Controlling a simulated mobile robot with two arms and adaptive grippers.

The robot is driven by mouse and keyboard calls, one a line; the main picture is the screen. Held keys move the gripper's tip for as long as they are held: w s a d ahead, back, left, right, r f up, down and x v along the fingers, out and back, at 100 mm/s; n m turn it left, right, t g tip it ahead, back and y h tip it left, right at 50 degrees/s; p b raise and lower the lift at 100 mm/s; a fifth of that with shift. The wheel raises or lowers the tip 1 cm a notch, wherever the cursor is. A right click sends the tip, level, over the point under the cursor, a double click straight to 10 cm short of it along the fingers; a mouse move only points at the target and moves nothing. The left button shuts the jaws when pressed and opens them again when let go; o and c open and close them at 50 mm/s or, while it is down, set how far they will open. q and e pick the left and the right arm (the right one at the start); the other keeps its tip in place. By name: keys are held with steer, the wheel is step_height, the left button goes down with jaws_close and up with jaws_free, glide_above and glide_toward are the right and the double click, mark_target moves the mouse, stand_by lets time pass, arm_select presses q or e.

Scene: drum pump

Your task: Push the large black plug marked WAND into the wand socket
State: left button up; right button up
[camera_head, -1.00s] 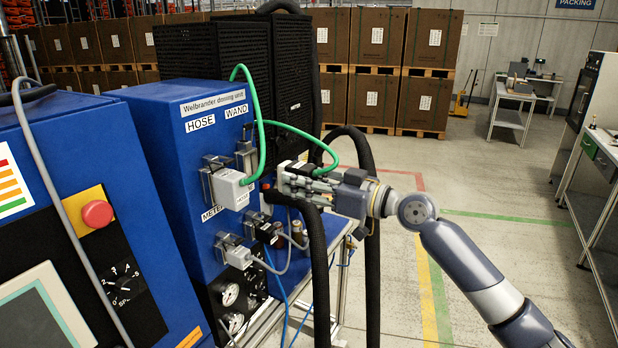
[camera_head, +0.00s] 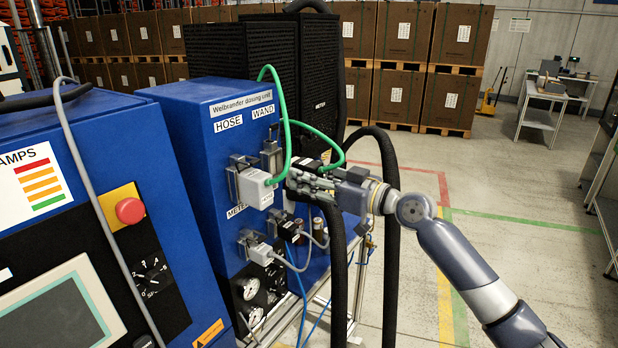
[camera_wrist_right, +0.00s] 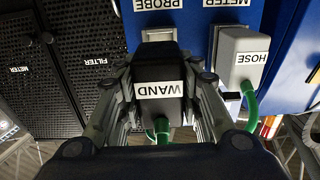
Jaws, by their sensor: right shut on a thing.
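The black plug (camera_wrist_right: 160,112) with the white WAND label is in my right gripper. The fingers of my right gripper (camera_head: 296,180) are shut on its sides. In the wrist view the gripper (camera_wrist_right: 160,100) shows the label upside down, with a green cable at the plug's rear. The wand socket (camera_head: 271,156), a grey metal housing under the WAND sign, is on the blue dosing unit (camera_head: 195,115). In the wrist view grey metal (camera_wrist_right: 158,35) shows just ahead of the plug's front; I cannot tell whether they touch. My left gripper is out of view.
A grey HOSE plug (camera_head: 256,188) sits in its socket just left of my gripper, with a green cable looping above. A smaller grey plug (camera_head: 261,254) is below. Thick black hoses (camera_head: 392,240) hang beside and behind my wrist. Open floor lies to the right.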

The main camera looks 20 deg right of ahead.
mark_target(272, 165)
steer(key=shift+w+a+r, duration=0.1)
steer(key=shift+w+a, duration=0.25)
steer(key=shift+w, duration=0.05)
stand_by(0.4)
steer(key=shift+b, duration=0.35)
steer(key=shift+w+a, duration=0.15)
stand_by(0.7)
steer(key=shift+b, duration=0.5)
steer(key=shift+w+a, duration=0.1)
stand_by(0.3)
steer(key=shift+w+a, duration=0.15)
steer(key=shift+w, duration=0.15)
steer(key=shift+w+a, duration=0.5)
steer(key=shift+w, duration=0.05)
steer(key=shift+b, duration=0.3)
steer(key=shift+w+a, duration=0.15)
steer(key=shift+w, duration=0.05)
stand_by(0.7)
